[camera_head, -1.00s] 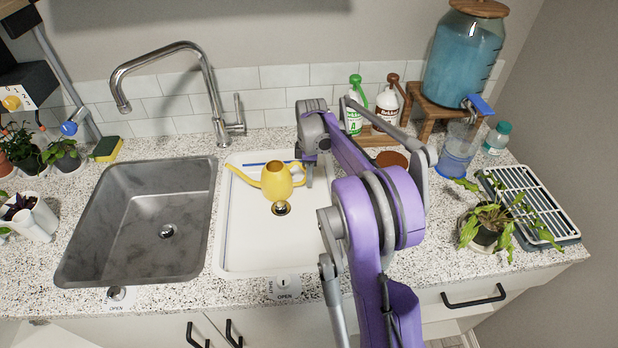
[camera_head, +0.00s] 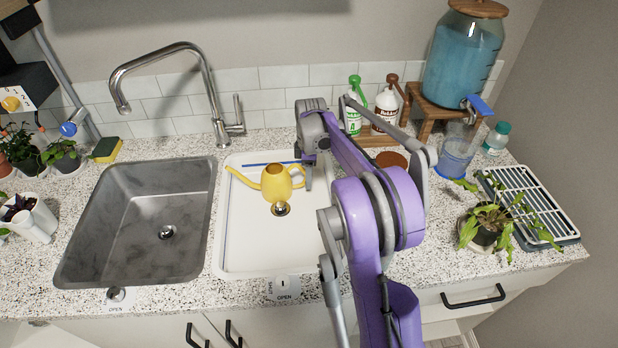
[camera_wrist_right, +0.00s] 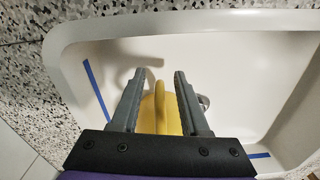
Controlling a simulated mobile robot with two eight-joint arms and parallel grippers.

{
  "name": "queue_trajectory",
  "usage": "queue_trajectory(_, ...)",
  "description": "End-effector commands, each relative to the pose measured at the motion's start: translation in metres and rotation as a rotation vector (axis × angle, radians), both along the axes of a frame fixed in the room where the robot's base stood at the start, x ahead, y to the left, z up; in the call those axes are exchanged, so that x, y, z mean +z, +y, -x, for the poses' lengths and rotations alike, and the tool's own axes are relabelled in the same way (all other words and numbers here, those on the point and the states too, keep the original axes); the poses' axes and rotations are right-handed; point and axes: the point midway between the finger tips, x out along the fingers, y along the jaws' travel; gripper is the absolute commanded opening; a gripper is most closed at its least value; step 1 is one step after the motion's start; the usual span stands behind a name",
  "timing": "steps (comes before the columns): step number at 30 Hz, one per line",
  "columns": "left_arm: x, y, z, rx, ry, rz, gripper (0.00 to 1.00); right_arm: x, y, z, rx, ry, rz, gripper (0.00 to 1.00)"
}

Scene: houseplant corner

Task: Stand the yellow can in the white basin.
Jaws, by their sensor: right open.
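The yellow can (camera_head: 276,184), a small watering can with its spout to the left, stands upright in the white basin (camera_head: 245,250), near the drain. My right gripper (camera_head: 307,175) is at the can's handle side, partly hidden behind my own arm. In the right wrist view, its two fingers (camera_wrist_right: 158,100) are apart on either side of the yellow can (camera_wrist_right: 160,112), with the handle between them and gaps beside it. The white basin (camera_wrist_right: 240,60) fills most of that view. My left gripper is not in view.
A steel sink (camera_head: 140,220) with a tall faucet (camera_head: 205,75) lies left of the basin. Bottles (camera_head: 386,108), a blue water dispenser (camera_head: 460,60), a jug (camera_head: 457,155), a potted plant (camera_head: 488,225) and a drying rack (camera_head: 535,205) stand to the right. The basin's front is clear.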

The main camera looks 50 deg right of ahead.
Motion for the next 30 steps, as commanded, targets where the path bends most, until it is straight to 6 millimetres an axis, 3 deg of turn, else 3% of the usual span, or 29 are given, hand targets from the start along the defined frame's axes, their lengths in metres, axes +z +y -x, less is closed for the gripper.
queue_trajectory(9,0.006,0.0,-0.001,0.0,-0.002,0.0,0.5,0.066,-0.001,0.001,-0.001,0.0,0.0,0.45)
queue_trajectory(15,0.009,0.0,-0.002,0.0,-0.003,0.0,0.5,0.1,-0.001,0.001,-0.001,0.0,0.0,0.45)
queue_trajectory(21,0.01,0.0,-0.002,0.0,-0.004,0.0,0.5,0.113,-0.002,0.002,0.0,0.0,0.0,0.45)
queue_trajectory(30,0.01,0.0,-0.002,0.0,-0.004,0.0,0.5,0.113,-0.002,0.002,0.0,0.0,0.0,0.45)
